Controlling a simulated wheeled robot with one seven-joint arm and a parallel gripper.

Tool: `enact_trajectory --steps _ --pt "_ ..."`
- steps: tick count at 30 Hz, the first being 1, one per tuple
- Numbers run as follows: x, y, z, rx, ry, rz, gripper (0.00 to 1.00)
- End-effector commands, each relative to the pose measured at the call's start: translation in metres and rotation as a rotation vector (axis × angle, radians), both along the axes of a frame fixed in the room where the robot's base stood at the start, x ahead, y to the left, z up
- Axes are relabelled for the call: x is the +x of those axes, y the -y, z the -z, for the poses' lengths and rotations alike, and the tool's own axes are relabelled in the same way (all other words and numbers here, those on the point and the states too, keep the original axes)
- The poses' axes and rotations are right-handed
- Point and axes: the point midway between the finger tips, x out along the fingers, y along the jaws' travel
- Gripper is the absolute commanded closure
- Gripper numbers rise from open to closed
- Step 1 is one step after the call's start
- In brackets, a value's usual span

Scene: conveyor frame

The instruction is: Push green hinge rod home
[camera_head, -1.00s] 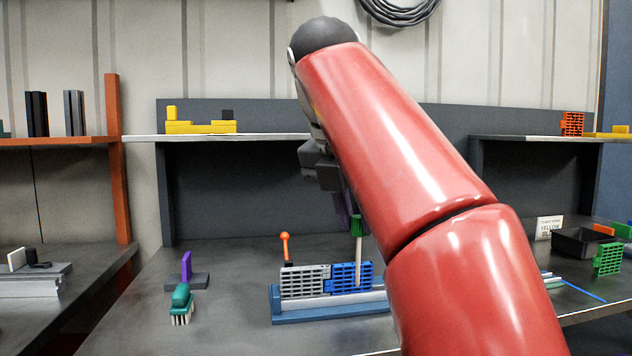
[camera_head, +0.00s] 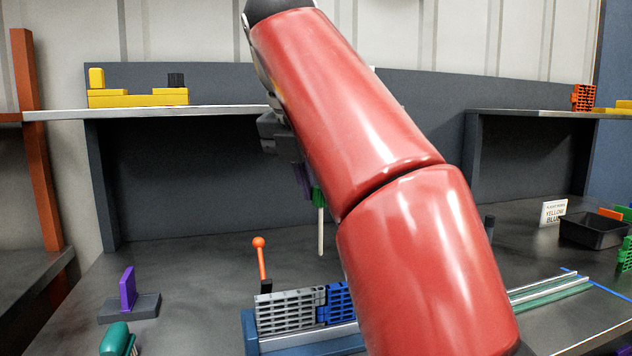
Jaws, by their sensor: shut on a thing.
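My gripper (camera_head: 311,190) is mostly hidden behind my red arm; its dark body and a purple finger show at the arm's left edge. It is shut on the green hinge rod (camera_head: 318,196), by its green head, with the pale shaft hanging upright below. The rod's lower tip is clear of the link pieces in this view, above them in the picture. A grey link piece (camera_head: 288,311) and a blue link piece (camera_head: 337,303) sit side by side in a blue fixture (camera_head: 250,335). My arm hides the right part of the blue piece and fixture.
An orange-knobbed lever (camera_head: 260,257) stands behind the grey piece. A purple upright on a dark base (camera_head: 130,292) and a teal brush (camera_head: 117,339) are at left. A black tray (camera_head: 594,232), a sign (camera_head: 553,212) and a rail (camera_head: 550,290) are at right.

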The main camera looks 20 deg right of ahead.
Motion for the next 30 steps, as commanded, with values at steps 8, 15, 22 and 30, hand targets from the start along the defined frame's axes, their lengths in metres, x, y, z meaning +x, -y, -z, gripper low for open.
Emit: enact_trajectory --steps 8,15,22,30 --pt "0.0 0.0 0.025 -0.001 -0.001 0.0 1.0" --pt "0.0 0.0 0.043 0.0 0.0 0.0 1.0" --pt "0.0 0.0 0.045 0.0 0.0 0.0 1.0" --pt "0.0 0.0 0.044 0.0 -0.001 0.0 1.0"
